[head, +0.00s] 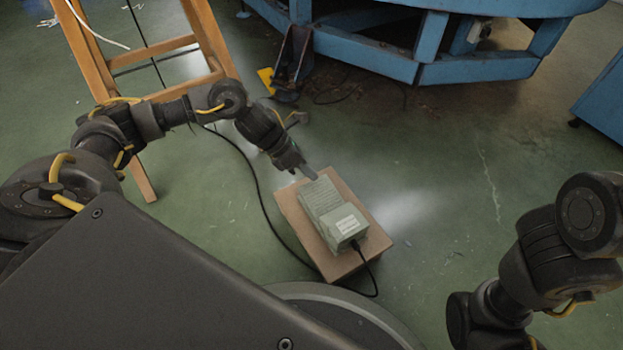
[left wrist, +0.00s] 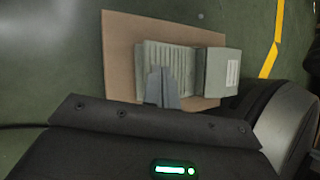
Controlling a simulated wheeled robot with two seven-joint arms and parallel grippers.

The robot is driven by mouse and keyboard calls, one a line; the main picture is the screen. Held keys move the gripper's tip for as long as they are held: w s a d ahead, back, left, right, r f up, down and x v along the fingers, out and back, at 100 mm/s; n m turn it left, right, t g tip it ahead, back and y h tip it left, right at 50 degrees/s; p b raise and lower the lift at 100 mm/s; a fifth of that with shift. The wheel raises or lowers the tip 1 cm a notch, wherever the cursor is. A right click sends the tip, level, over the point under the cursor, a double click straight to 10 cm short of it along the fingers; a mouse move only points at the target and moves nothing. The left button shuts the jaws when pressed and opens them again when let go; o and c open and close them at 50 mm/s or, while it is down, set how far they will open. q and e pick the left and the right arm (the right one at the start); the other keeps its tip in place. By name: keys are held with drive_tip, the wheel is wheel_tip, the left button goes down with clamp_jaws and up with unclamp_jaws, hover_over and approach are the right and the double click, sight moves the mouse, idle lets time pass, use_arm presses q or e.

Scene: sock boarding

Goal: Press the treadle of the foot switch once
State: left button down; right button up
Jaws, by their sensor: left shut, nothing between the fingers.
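The foot switch (head: 334,213) is a grey-green box with a ribbed treadle (head: 318,196) and a white label. It sits on a brown board or block (head: 345,263) on the floor. My left gripper (head: 311,176) is shut and empty, at the far end of the treadle. In the left wrist view the shut fingers (left wrist: 161,75) overlap the ribbed treadle (left wrist: 182,60); I cannot tell whether they touch it. The brown board (left wrist: 121,60) also shows there. My right arm comes in at the right of the head view; its gripper is out of sight.
A black cable (head: 255,185) runs over the green floor around the block to the switch. A wooden stool or ladder (head: 185,45) stands at the upper left. A blue metal bench (head: 400,50) is at the back. The floor right of the block is clear.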

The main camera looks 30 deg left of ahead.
idle(0.5)
use_arm(q)
drive_tip(key=shift+f, duration=0.1)
drive_tip(key=shift+f, duration=0.15)
drive_tip(key=shift+f+b, duration=0.15)
drive_tip(key=shift+b, duration=0.2)
drive_tip(key=shift+a+f, duration=0.1)
drive_tip(key=shift+f, duration=0.05)
